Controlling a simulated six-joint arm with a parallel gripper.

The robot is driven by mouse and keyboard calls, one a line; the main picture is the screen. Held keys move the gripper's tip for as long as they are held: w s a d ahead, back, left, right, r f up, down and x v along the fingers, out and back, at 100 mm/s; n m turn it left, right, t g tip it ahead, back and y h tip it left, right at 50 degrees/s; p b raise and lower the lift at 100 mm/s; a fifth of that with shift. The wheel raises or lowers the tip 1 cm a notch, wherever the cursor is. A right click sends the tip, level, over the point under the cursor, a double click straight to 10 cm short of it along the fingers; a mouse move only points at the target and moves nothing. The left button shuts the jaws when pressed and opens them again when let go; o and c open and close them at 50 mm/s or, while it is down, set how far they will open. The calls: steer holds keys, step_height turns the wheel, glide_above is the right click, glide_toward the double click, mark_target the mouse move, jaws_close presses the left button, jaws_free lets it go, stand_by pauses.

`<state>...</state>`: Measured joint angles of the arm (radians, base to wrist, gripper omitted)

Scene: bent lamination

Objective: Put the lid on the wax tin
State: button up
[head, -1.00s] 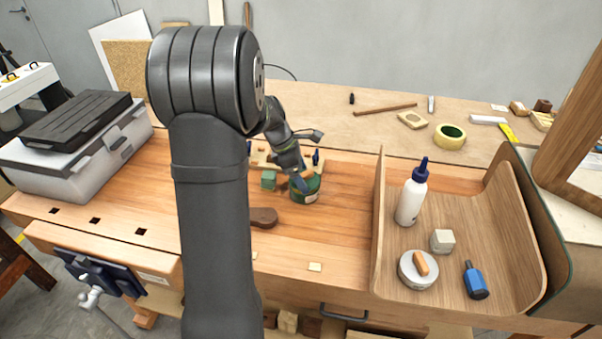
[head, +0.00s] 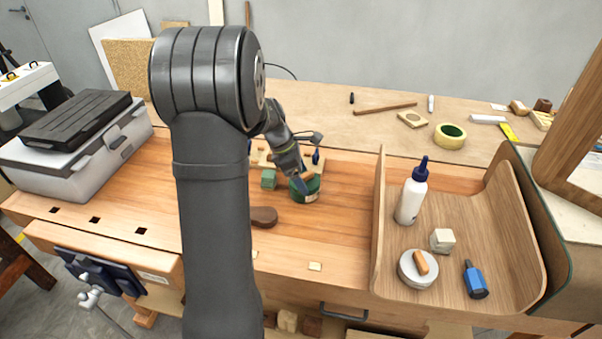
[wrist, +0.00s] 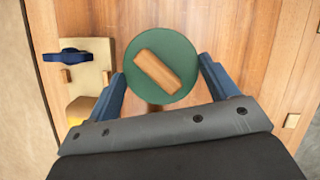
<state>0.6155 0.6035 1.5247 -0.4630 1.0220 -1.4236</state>
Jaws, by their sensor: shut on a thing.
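In the head view my gripper (head: 299,184) is at the top of the tin. The lid hides the tin in the wrist view; I cannot tell whether the lid is fully seated.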

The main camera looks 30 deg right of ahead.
steer(key=shift+f, duration=0.35)
stand_by(0.5)
steer(key=o, duration=0.9)
steer(key=shift+o, duration=0.2)
steer(key=shift+r, duration=4.05)
steer(key=shift+f, duration=0.15)
step_height(320, 180, down, 8)
steer(key=shift+r, duration=0.25)
